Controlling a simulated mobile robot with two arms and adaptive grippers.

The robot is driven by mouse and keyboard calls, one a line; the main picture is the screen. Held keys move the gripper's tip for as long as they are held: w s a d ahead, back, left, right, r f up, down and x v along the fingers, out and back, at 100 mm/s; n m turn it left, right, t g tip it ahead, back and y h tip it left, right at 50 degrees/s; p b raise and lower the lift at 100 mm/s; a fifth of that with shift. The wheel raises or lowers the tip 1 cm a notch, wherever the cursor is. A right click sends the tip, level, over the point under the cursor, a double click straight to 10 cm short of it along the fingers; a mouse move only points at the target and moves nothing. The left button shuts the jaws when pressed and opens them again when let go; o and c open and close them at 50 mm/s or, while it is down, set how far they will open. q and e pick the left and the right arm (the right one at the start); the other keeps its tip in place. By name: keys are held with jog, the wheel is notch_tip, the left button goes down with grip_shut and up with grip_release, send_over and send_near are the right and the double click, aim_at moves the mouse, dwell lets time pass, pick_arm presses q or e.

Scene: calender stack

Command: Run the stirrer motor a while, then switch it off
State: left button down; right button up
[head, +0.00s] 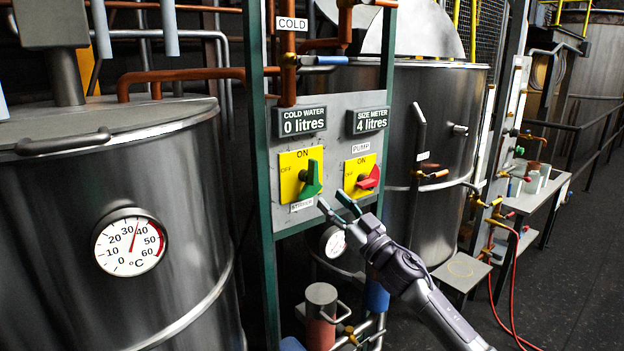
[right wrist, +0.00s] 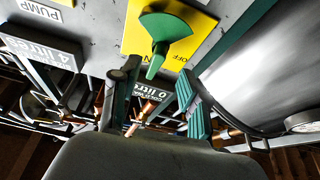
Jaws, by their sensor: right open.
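The stirrer switch is a green knob (head: 311,182) on a yellow plate marked ON above and OFF at the left, over the STIRRER label (head: 301,205). Its narrow end points up, near ON. My right gripper (head: 332,199) is open and empty, just below and right of the knob in the head view. In the right wrist view, the green knob (right wrist: 165,30) shows upside down beyond the gap between the open fingers (right wrist: 155,85). I cannot tell whether they touch it. My left gripper is not in view.
The red pump knob (head: 369,178) is close to the right, on the same grey panel (head: 338,140). Displays read 0 litres cold water and 4 litres size meter. A steel tank with a thermometer (head: 130,242) stands left.

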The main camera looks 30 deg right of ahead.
aim_at(317, 185)
jog(key=p+x, duration=0.1)
jog(key=x, duration=0.7)
jog(key=shift+p, duration=0.35)
grip_shut()
